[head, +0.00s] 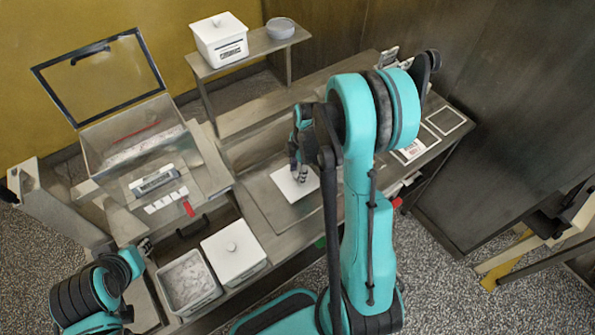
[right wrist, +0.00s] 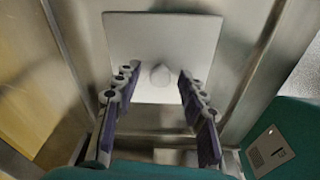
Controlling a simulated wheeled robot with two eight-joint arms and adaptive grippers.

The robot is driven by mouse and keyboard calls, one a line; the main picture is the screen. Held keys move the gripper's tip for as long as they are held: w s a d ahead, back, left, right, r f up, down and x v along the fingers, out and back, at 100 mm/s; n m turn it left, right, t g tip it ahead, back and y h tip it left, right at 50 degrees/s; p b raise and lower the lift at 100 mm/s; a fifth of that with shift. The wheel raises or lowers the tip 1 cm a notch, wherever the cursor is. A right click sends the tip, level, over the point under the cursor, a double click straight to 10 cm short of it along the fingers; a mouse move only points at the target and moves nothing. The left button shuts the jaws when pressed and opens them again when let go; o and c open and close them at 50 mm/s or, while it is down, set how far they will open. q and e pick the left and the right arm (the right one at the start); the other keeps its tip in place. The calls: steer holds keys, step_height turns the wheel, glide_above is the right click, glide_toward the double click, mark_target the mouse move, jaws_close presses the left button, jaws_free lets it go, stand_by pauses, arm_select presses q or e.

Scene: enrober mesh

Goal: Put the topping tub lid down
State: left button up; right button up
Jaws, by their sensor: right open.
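The topping tub lid (head: 290,190) is a white square plate that lies flat on the metal worktop in the head view. In the right wrist view the lid (right wrist: 125,40) shows a round knob in its middle. My right gripper (head: 301,176) is above the lid, fingers pointing down. In the right wrist view the right gripper (right wrist: 158,73) is open, one finger on each side of the knob, with gaps to it. An open tub (head: 190,283) with pale contents stands at the lower left. My left gripper (head: 145,245) shows only small beside it, its jaws unclear.
A white tub with its lid on (head: 234,252) stands right of the open tub. A machine with a raised framed cover (head: 100,75) is at the left. A shelf (head: 255,47) at the back holds a white tub (head: 219,38) and a grey bowl (head: 280,28).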

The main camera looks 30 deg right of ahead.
step_height(320, 180, up, 12)
steer(key=d+p, duration=0.1)
steer(key=p, duration=0.2)
steer(key=s+a+r+m+t+h, duration=0.1)
steer(key=s+a+r+m+t, duration=0.6)
steer(key=m, duration=0.9)
steer(key=s+a+r, duration=0.3)
steer(key=s+a, duration=0.1)
steer(key=shift+a+m, duration=0.3)
steer(key=shift+a, duration=0.1)
steer(key=shift+f+b, duration=0.1)
steer(key=shift+b, duration=0.2)
